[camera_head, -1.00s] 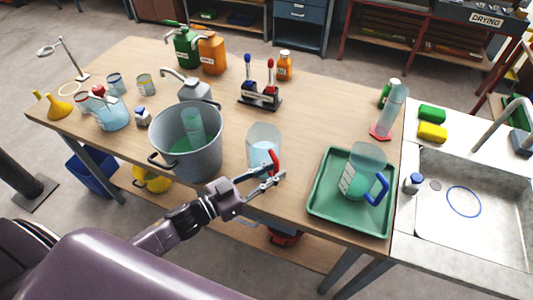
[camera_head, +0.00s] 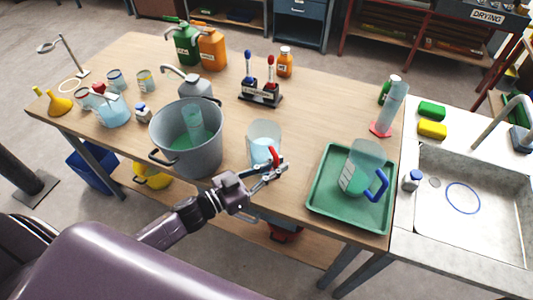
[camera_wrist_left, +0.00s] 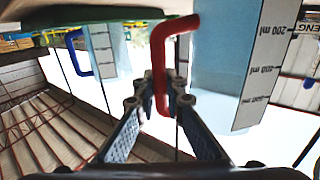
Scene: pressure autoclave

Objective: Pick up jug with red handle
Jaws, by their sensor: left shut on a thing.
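The jug with the red handle (camera_head: 263,138) is a clear jug with pale blue liquid, near the table's front edge, between the metal bucket and the green tray. It looks roughly upright. My left gripper (camera_head: 276,170) reaches it from the front and is shut on its red handle. In the left wrist view the red handle (camera_wrist_left: 160,65) runs between the fingertips of the left gripper (camera_wrist_left: 158,92), and the jug's wall with ml marks (camera_wrist_left: 225,70) is beside it. I cannot tell whether the jug's base touches the table. My right gripper is not in view.
A metal bucket (camera_head: 165,162) holding a cylinder stands left of the jug. A green tray (camera_head: 322,205) with a blue-handled jug (camera_head: 362,165) is to the right. The sink (camera_head: 490,190) is far right.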

